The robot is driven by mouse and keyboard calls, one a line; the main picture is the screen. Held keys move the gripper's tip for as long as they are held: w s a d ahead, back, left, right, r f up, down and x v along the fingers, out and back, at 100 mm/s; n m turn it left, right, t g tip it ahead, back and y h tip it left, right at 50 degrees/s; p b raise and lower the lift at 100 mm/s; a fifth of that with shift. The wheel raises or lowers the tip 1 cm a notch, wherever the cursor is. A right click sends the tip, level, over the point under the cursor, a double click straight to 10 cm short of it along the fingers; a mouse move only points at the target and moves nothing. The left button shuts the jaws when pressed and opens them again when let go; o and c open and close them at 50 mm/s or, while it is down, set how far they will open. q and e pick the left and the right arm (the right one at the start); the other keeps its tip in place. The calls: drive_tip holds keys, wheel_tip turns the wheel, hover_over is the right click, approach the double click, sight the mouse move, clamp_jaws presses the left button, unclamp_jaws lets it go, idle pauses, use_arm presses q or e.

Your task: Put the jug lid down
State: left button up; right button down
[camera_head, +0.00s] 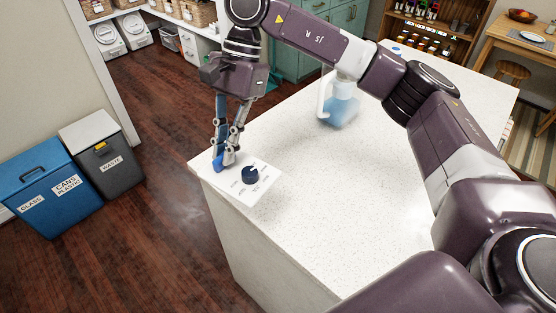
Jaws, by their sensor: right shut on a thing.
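My right gripper (227,155) points down at the near left corner of the white counter (330,190). It is shut on a small bright blue piece (217,163), which seems to be the jug lid; the fingers partly hide it, and I cannot tell if it touches the counter. A clear jug (339,109) with blue liquid and a pale handle stands farther back on the counter. My arm hides its top. My left gripper is not in view.
Right beside the gripper, a white printed card (262,192) lies on the counter with a dark blue round knob-like piece (250,175) on it. The counter's middle is clear. A blue bin (45,190) and a grey bin (105,160) stand on the floor at left.

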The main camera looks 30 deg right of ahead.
drive_tip(key=w+d+r+m+t+h, duration=0.1)
drive_tip(key=w+d+r+m+t, duration=0.15)
drive_tip(key=d+m, duration=0.45)
drive_tip(key=w+d+r+m+t+h, duration=0.1)
drive_tip(key=w+d+r+m+t, duration=0.15)
drive_tip(key=d+m, duration=0.35)
drive_tip(key=w+d+r+m+t+h, duration=0.1)
drive_tip(key=w+d+r+m+t, duration=0.15)
drive_tip(key=d+m, duration=0.45)
drive_tip(key=shift+g, duration=0.25)
drive_tip(key=f, duration=0.5)
drive_tip(key=f+p, duration=0.1)
drive_tip(key=f, duration=0.5)
drive_tip(key=f+p, duration=0.1)
drive_tip(key=f, duration=0.4)
drive_tip(key=shift+a+f, duration=0.25)
drive_tip(key=shift+a, duration=0.05)
wheel_tip(320, 180, down, 3)
drive_tip(key=shift+r+p, duration=0.1)
drive_tip(key=shift+p, duration=0.4)
drive_tip(key=shift+f, duration=0.45)
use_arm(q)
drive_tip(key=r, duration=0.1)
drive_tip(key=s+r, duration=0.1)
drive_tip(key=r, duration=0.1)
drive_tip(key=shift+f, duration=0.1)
use_arm(e)
drive_tip(key=shift+f, duration=0.1)
